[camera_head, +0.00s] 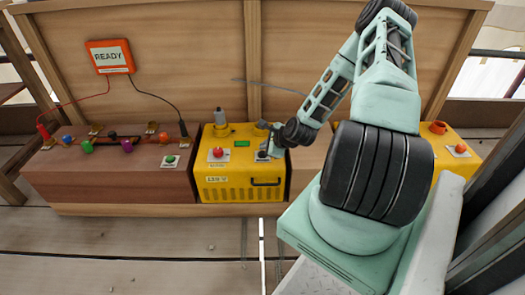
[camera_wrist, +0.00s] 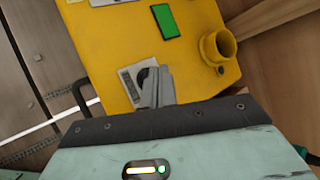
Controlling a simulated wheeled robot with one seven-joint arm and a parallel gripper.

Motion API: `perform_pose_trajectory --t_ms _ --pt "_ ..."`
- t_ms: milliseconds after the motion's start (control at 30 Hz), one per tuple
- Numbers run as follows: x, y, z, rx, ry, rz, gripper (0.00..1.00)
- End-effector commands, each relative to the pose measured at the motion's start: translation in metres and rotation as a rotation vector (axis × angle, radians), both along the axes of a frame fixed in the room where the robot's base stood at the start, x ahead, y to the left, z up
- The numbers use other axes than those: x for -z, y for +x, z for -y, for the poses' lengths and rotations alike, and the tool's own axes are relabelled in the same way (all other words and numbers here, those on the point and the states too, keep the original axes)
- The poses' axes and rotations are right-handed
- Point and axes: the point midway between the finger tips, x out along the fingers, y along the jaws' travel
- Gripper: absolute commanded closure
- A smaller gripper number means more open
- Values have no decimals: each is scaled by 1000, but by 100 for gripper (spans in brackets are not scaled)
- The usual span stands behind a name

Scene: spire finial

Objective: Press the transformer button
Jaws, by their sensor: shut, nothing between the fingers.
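The yellow transformer box (camera_head: 225,185) stands at the middle of the bench, with a red button (camera_head: 218,153) on the left of its top. A dark control on a pale plate (camera_head: 262,156) is at the right of its top. My gripper (camera_head: 266,148) is shut and empty, right at this dark control. In the wrist view, the fingers (camera_wrist: 155,84) reach over the pale plate (camera_wrist: 128,80) and partly hide the dark control. I cannot tell whether they touch it. The box top (camera_wrist: 110,45) fills much of that view.
To the left is a brown unit (camera_head: 110,180) with coloured knobs, wired to a READY sign (camera_head: 110,56). Another yellow box (camera_head: 462,140) is right.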

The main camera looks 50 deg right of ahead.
Motion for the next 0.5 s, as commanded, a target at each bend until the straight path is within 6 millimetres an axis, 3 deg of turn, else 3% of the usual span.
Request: perform_pose_trajectory --t_ms 300,500 --pt "-1 0 0 -1 -1 0 100" --pt "-16 0 0 0 -1 1 100"
